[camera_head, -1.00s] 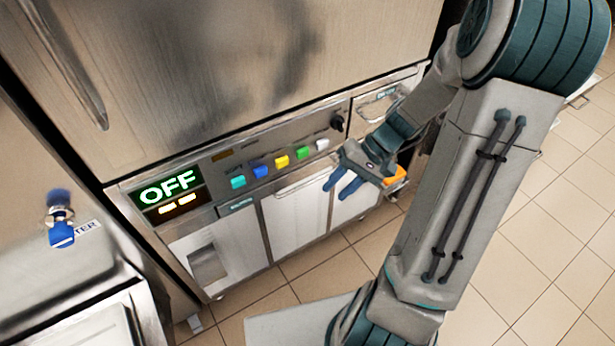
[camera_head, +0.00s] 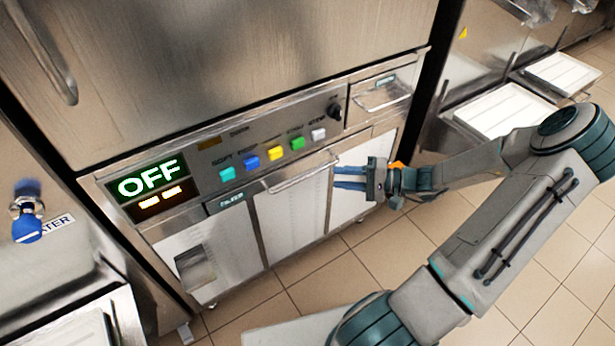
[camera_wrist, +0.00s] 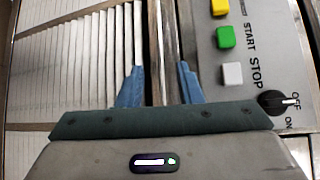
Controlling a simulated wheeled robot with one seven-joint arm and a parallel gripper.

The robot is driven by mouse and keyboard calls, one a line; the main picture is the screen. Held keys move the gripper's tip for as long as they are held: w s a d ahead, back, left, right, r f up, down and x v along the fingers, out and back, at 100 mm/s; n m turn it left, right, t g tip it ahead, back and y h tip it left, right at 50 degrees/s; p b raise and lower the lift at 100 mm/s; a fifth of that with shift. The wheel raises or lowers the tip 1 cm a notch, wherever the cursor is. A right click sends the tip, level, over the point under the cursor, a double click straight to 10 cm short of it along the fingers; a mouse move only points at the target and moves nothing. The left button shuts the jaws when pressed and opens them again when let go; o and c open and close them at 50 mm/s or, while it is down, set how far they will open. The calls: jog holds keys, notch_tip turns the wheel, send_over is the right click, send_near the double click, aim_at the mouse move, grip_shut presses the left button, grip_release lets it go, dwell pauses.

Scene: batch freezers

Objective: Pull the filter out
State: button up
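The filter (camera_head: 290,215) is a white front panel low on the machine, with a thin metal handle bar (camera_head: 303,173) along its top edge. The wrist view shows white pleats (camera_wrist: 95,60) at left and a metal bar (camera_wrist: 162,45) running between my fingers. My gripper (camera_head: 340,177) is at the right end of the handle bar, its blue fingers pointing left. In the wrist view my gripper (camera_wrist: 160,78) is open, one finger on each side of the bar. I cannot tell whether either finger touches it.
Above the filter is a control panel with coloured buttons (camera_head: 275,160), a dark knob (camera_head: 334,111) and an OFF display (camera_head: 150,185). A small drawer (camera_head: 385,90) is at upper right. A blue-handled tap (camera_head: 27,228) is at left.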

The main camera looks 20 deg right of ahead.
aim_at(307, 176)
jog(key=b+x, duration=0.1)
jog(key=x, duration=0.9)
jog(key=shift+s, duration=0.1)
jog(key=shift+c, duration=0.3)
grip_shut()
